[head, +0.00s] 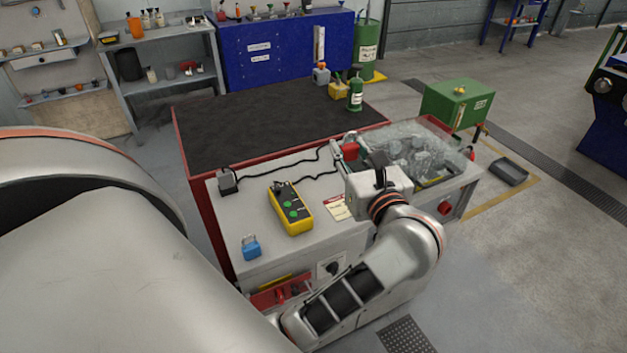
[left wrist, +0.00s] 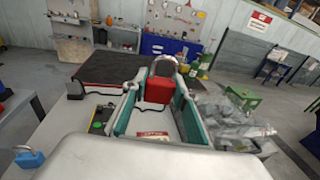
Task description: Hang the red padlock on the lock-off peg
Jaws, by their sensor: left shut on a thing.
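The red padlock (head: 350,150) is held at the right part of the light grey bench top, beside the clear guarded section. It also shows in the left wrist view (left wrist: 158,90), body towards me and its grey shackle (left wrist: 165,64) beyond it. My left gripper (head: 357,156) is shut on the padlock body; in the left wrist view its green-lined fingers (left wrist: 158,103) stand on either side of it. I cannot make out the lock-off peg for certain; small red parts (head: 280,293) show on the cabinet's front. My right gripper is not in view.
A green bottle (head: 355,95) stands behind. The dark mat (head: 260,125) is mostly free.

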